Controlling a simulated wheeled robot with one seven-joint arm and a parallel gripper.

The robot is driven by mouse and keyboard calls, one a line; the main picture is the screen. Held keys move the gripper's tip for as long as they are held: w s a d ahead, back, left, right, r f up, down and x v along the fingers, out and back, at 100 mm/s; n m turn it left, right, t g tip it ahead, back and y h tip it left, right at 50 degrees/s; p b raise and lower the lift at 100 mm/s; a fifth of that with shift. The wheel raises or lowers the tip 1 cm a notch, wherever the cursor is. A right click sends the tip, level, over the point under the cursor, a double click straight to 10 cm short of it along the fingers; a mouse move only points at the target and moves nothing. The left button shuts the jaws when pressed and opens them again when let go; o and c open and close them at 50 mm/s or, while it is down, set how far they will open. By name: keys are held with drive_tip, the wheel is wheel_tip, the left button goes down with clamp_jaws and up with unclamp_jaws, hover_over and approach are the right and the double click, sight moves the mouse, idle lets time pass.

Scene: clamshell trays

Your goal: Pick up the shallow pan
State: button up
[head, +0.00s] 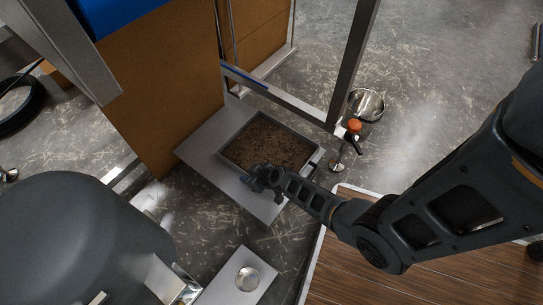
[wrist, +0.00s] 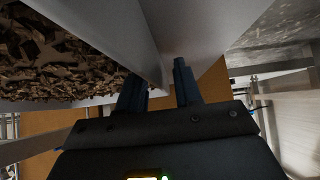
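The shallow pan (head: 237,131) is a grey square tray filled with brown chips. It sits on a flat grey plate (head: 203,141) beside an orange-brown panel. In the wrist view the pan (wrist: 125,32) fills the upper left, with its chips and a pale side wall close by. My gripper (head: 262,180) is at the pan's near edge in the head view. Its two dark fingers (wrist: 158,88) are apart in the wrist view, and the end of the pan's wall shows near the gap. I cannot tell whether either finger touches the wall.
A metal frame (head: 352,65) stands behind the pan. A round shiny dish (head: 368,103) and an orange-topped item (head: 354,127) are to its right. A smaller plate carries a round metal piece (head: 247,280) in front. A wood-grained surface (head: 430,287) lies at lower right.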

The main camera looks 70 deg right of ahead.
clamp_jaws()
drive_tip(key=shift+r, duration=0.2)
idle(0.4)
